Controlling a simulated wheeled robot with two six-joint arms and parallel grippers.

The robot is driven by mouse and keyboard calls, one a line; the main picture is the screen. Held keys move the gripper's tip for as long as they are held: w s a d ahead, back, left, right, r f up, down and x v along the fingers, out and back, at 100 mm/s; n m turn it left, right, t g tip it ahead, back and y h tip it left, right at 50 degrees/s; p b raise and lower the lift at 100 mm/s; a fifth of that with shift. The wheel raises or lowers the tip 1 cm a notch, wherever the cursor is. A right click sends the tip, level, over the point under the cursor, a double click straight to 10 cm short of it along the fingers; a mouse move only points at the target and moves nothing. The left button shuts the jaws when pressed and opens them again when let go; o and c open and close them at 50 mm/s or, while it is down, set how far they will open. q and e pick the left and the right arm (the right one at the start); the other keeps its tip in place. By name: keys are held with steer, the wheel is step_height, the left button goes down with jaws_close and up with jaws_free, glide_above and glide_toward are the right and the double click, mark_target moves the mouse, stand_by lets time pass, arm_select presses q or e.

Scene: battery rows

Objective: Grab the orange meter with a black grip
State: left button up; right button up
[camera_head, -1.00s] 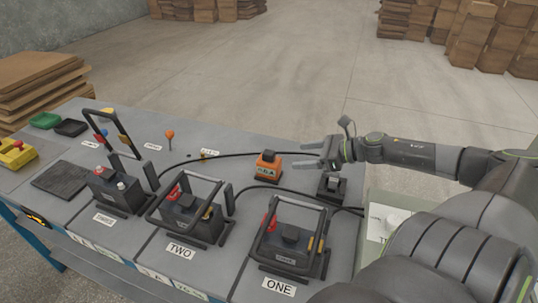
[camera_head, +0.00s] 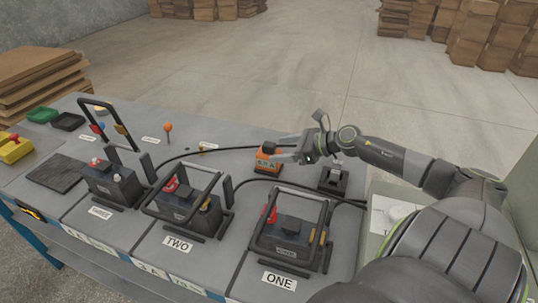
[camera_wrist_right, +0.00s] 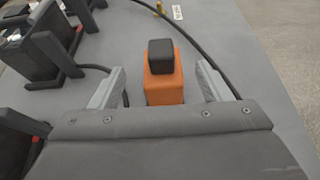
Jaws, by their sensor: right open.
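The orange meter (camera_head: 265,163) with its black grip on top stands upright on the grey table, behind the battery labelled ONE. It also shows in the right wrist view (camera_wrist_right: 164,85), with the black grip (camera_wrist_right: 161,53) facing up. My right gripper (camera_head: 284,150) reaches in from the right at the meter's right side. In the right wrist view its two fingers (camera_wrist_right: 112,88) are spread apart, with the meter just ahead and between their lines. Nothing is held. My left gripper does not show.
Batteries labelled ONE (camera_head: 288,243), TWO (camera_head: 184,213) and a third (camera_head: 110,184) stand along the table's front, each with a dark frame handle. A dark device (camera_head: 333,180) stands right of the meter.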

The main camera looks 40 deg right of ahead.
mark_target(275, 148)
steer(key=p+x, duration=0.1)
steer(key=x, duration=0.2)
steer(key=shift+w+a, duration=0.15)
steer(key=shift+w, duration=0.25)
steer(key=shift+w+a+f, duration=0.25)
steer(key=shift+w+f, duration=0.05)
steer(key=shift+w, duration=0.15)
steer(key=shift+r, duration=0.1)
steer(key=c, duration=1.3)
